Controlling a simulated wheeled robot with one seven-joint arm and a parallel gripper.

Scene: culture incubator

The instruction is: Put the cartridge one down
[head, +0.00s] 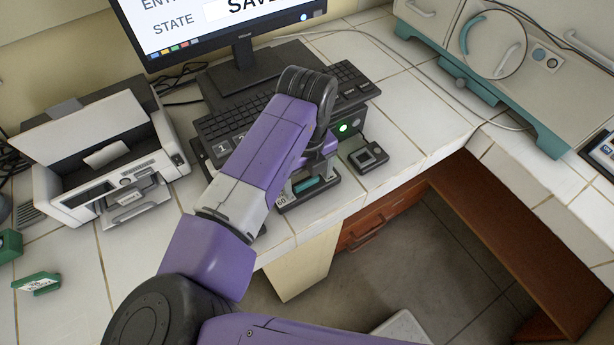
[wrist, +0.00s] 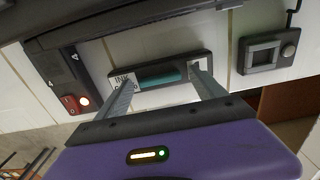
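A teal block, which I take to be the cartridge (wrist: 163,76), lies in or just above a long dark holder with white labels (wrist: 117,84). In the head view the teal block (head: 306,184) shows below my wrist, near the front edge of the counter. My gripper (wrist: 164,74) points down at it, with its fingers well apart. The block's underside is hidden.
A keyboard (head: 221,124) and monitor (head: 230,22) stand behind my gripper. A small dark device (head: 368,156) is close on the right. The tiled counter (head: 405,115) has free room right.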

